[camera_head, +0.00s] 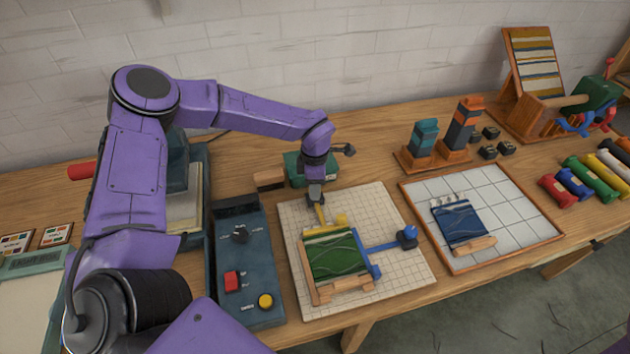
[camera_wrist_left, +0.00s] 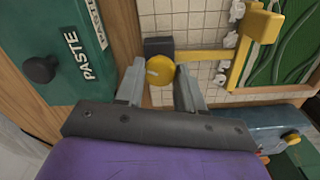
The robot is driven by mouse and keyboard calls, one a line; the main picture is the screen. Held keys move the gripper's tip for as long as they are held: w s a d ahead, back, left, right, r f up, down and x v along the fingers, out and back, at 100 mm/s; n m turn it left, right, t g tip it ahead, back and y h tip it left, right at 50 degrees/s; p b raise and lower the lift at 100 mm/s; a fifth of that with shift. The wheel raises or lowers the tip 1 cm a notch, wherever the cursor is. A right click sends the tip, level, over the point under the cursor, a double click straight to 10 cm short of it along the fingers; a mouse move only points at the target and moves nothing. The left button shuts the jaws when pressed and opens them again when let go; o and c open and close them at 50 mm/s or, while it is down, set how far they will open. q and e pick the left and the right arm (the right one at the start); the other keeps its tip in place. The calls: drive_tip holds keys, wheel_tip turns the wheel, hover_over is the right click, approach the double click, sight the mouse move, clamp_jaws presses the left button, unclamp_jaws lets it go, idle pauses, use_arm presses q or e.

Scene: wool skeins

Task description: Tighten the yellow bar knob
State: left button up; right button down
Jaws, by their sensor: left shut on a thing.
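The yellow bar knob (camera_wrist_left: 161,70) is a round yellow disc between the fingertips of my left gripper (camera_wrist_left: 160,82) in the left wrist view. The gripper is shut on it. The yellow bar (camera_wrist_left: 203,55) runs from the knob toward a yellow block by the green swatch. In the head view my left gripper (camera_head: 316,195) points down at the back edge of the gridded board (camera_head: 390,205), and hides the knob. The yellow bar (camera_head: 341,221) shows there beside the green swatch (camera_head: 337,254). My right gripper is not in view.
A blue bar with a blue knob (camera_head: 408,236) lies to the right of the swatch. A dark control box (camera_head: 245,260) stands at the left of the board. A green paste box (camera_wrist_left: 66,55) is close beside my left gripper. A wood-framed tiled board (camera_head: 520,215) lies further right.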

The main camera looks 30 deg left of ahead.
use_arm(q)
drive_tip(key=m+p, duration=0.2)
drive_tip(key=m, duration=0.3)
drive_tip(key=shift+w+r, duration=0.1)
drive_tip(key=shift+r, duration=0.05)
drive_tip(key=shift+m, duration=0.4)
drive_tip(key=o, duration=1)
drive_tip(key=shift+o, duration=0.2)
wheel_tip(320, 180, up, 10)
drive_tip(key=b, duration=0.2)
drive_tip(key=shift+r, duration=0.2)
drive_tip(key=shift+f, duration=0.1)
